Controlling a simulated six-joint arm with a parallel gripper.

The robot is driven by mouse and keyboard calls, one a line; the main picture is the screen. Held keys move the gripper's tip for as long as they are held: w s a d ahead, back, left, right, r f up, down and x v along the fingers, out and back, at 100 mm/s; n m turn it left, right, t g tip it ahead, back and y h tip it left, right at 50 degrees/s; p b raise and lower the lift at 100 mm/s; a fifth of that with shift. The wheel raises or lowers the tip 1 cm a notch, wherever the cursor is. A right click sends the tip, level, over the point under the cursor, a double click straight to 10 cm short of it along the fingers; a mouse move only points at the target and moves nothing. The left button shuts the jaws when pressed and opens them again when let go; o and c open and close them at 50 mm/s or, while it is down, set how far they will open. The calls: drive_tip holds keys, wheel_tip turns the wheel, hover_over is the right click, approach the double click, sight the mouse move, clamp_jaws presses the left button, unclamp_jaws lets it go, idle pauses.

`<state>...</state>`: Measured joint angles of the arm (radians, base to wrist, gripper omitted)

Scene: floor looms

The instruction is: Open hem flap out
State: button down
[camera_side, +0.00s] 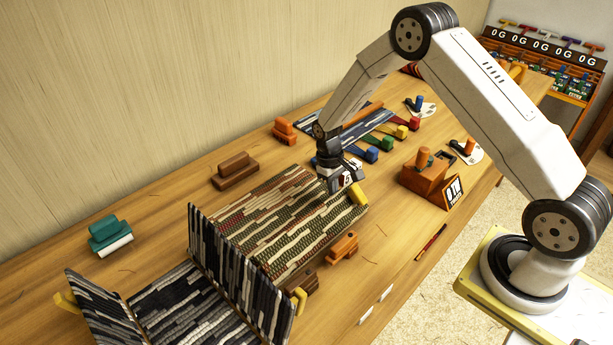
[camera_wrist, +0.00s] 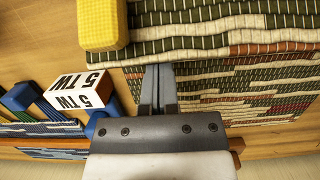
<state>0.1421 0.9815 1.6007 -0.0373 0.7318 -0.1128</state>
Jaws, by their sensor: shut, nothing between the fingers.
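A woven rug (camera_side: 280,215) in cream, green and red-brown lies on the table, and it also shows in the wrist view (camera_wrist: 265,85). In the wrist view a grey-green striped strip (camera_wrist: 200,38) lies across the top, its edge overlapping the rug; I take it for the hem flap. A yellow ribbed tab (camera_wrist: 103,22) sits at its left end, and it also shows in the side view (camera_side: 359,196). My gripper (camera_side: 338,191) is at the rug's far right end, beside the tab. Its fingers (camera_wrist: 158,88) are shut and empty, tips close to the strip's edge. Contact cannot be told.
Dark striped panels (camera_side: 235,270) stand upright at the rug's near left. A white lettered block (camera_wrist: 82,88) is left of my fingers. An orange box (camera_side: 425,178), an orange block (camera_side: 343,246) and a brown block (camera_side: 235,171) stand around. Coloured-handled pieces (camera_side: 388,140) lie behind.

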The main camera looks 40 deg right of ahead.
drive_tip(key=s+r+t, duration=0.2)
drive_tip(key=t, duration=0.1)
drive_tip(key=shift+s+r, duration=0.1)
drive_tip(key=shift+s, duration=0.2)
drive_tip(key=shift+s+r, duration=0.35)
drive_tip(key=shift+s, duration=0.5)
drive_tip(key=shift+s+r, duration=0.35)
drive_tip(key=shift+s, duration=0.45)
drive_tip(key=shift+s+r, duration=0.15)
drive_tip(key=shift+s, duration=1.3)
drive_tip(key=shift+s+r, duration=0.1)
drive_tip(key=shift+s, duration=0.05)
drive_tip(key=s+r, duration=0.6)
drive_tip(key=s, duration=0.1)
drive_tip(key=shift+s+r, duration=0.15)
drive_tip(key=shift+r, duration=0.05)
